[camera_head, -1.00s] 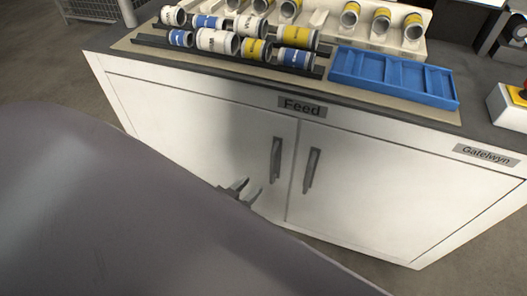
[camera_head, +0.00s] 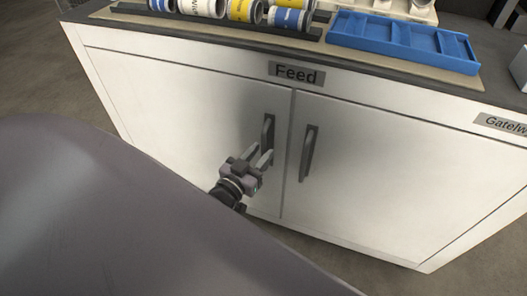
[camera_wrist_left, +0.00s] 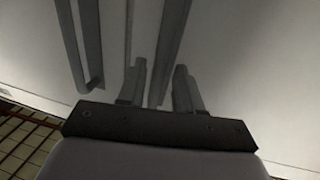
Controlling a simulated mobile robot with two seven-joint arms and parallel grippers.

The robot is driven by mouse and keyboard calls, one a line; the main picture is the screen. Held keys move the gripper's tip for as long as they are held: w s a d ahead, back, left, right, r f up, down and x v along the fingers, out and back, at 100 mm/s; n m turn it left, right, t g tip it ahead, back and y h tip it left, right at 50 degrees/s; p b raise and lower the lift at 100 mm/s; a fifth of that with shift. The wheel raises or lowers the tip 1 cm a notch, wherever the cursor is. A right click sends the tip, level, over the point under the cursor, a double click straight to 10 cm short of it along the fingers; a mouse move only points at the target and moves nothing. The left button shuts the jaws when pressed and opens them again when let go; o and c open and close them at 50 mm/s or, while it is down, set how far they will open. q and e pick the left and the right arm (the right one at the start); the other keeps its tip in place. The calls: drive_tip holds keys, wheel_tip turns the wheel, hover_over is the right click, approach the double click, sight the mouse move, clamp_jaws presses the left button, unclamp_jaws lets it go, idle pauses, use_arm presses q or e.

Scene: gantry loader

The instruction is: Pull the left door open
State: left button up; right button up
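The left door (camera_head: 185,115) of the white cabinet appears closed, level with the right door (camera_head: 375,170). Its dark upright handle (camera_head: 267,132) is near the seam between the doors. My left gripper (camera_head: 262,158) is at the lower end of this handle, with its two fingers apart. In the left wrist view my left gripper (camera_wrist_left: 160,85) also shows its fingers spread, with a long dark bar (camera_wrist_left: 171,45) running down between them. I cannot tell whether the fingers touch the handle. My right gripper is not in view.
The right door's handle (camera_head: 309,153) is close to the right of my gripper. Above the doors are a "Feed" label (camera_head: 297,74) and a worktop with a blue tray (camera_head: 400,45) and several cans (camera_head: 245,10). Bare floor (camera_head: 45,80) shows on the left.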

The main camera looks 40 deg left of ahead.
use_arm(q)
drive_tip(key=shift+w, duration=1.1)
clamp_jaws()
drive_tip(key=shift+s, duration=0.1)
